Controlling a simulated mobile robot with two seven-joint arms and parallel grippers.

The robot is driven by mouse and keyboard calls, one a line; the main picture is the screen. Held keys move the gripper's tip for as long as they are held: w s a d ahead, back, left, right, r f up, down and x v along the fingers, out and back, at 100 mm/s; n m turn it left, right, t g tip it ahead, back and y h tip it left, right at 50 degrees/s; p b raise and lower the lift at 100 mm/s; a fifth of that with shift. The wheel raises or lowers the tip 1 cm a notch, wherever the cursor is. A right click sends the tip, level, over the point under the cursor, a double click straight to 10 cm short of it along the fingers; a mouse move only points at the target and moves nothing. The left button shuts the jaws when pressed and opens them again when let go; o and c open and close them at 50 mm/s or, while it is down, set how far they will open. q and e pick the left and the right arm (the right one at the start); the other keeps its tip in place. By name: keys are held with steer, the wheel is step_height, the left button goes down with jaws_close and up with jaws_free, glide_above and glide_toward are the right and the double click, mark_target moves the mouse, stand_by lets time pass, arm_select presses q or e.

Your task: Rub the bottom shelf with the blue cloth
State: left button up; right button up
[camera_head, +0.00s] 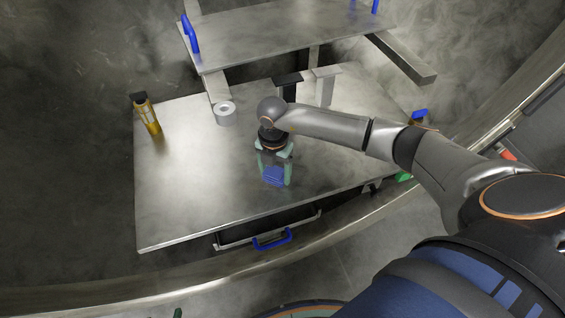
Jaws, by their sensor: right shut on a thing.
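The blue cloth (274,175) is a small blue piece between the fingers of my right gripper (274,172), low over the bottom shelf. The bottom shelf (190,190) is a wide metal surface in the middle of the head view. My right arm reaches in from the right, and its gripper is shut on the cloth, fingers pointing down. The cloth looks to be at the shelf surface, but I cannot tell whether it touches. My left gripper is not in view.
A yellow bottle (147,114) stands at the shelf's left, with a grey-white roll (225,113) right of it. An upper shelf (265,35) with blue handles overhangs the back. A drawer with a blue handle (271,239) is below the front edge. The shelf's front left is clear.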

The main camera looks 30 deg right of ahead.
mark_target(236, 190)
steer(key=shift+w+a, duration=0.25)
steer(key=shift+a, duration=0.7)
steer(key=shift+w+a, duration=0.2)
steer(key=shift+a, duration=0.75)
steer(key=shift+w+a+b, duration=0.25)
steer(key=shift+a, duration=0.75)
steer(key=shift+w+a+b, duration=0.2)
steer(key=shift+a, duration=0.75)
steer(key=shift+w+a+b, duration=0.15)
steer(key=shift+w+a, duration=0.05)
steer(key=shift+a, duration=0.6)
steer(key=shift+w+a+b, duration=0.15)
steer(key=shift+w+a, duration=0.05)
steer(key=shift+a, duration=0.55)
steer(key=shift+r, duration=0.15)
